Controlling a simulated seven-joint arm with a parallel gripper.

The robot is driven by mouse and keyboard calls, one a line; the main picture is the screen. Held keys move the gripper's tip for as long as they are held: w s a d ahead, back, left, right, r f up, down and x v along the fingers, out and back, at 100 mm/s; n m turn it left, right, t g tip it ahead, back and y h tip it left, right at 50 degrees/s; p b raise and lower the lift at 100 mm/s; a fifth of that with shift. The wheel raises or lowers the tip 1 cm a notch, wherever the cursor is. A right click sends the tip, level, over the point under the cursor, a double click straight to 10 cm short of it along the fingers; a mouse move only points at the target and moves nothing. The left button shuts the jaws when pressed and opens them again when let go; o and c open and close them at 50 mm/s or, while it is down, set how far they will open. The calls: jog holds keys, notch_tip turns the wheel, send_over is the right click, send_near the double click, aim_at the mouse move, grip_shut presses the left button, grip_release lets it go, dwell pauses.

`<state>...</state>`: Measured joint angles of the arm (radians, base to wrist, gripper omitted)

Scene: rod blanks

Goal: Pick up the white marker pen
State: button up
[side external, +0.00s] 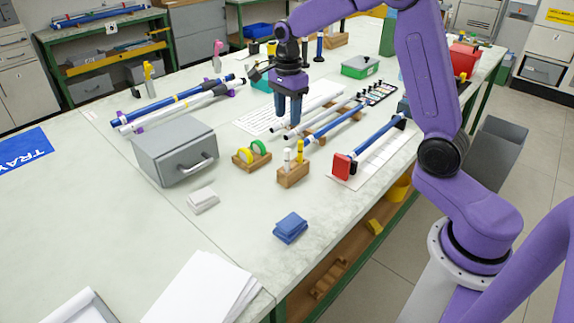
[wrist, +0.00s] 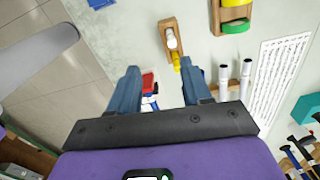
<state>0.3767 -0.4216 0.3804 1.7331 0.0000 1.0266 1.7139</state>
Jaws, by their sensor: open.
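The white marker pen (side external: 287,160) stands upright in a small wooden block (side external: 293,178), with a yellow marker (side external: 300,152) beside it. In the wrist view the white pen (wrist: 171,40) shows near the top centre, in its block (wrist: 165,24), seen from above; the yellow marker (wrist: 177,62) is just below it. My gripper (side external: 288,122) is open and points down over the table, behind the block in the side view and apart from the pen. In the wrist view its two fingers (wrist: 162,70) are spread with nothing gripped, and the pen lies beyond the tips.
A holder with yellow and green tape rolls (side external: 258,147) stands left of the block. A grey box (side external: 175,155) is farther left. White-tipped rods (side external: 298,131) lie near my gripper; a rod with a red end piece (side external: 341,166) lies right. A blue cloth (side external: 290,228) lies in front.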

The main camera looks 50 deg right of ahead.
jog(key=w+d+m, duration=0.1)
jog(key=d+m, duration=0.1)
send_over(287, 160)
jog(key=f, duration=1.2)
jog(key=shift+d, duration=0.4)
jog(key=shift+w+a+f, duration=0.1)
jog(key=shift+w+f, duration=0.05)
jog(key=shift+f, duration=1.3)
jog(key=shift+w+f, duration=0.15)
jog(key=shift+f, duration=1.3)
grip_shut()
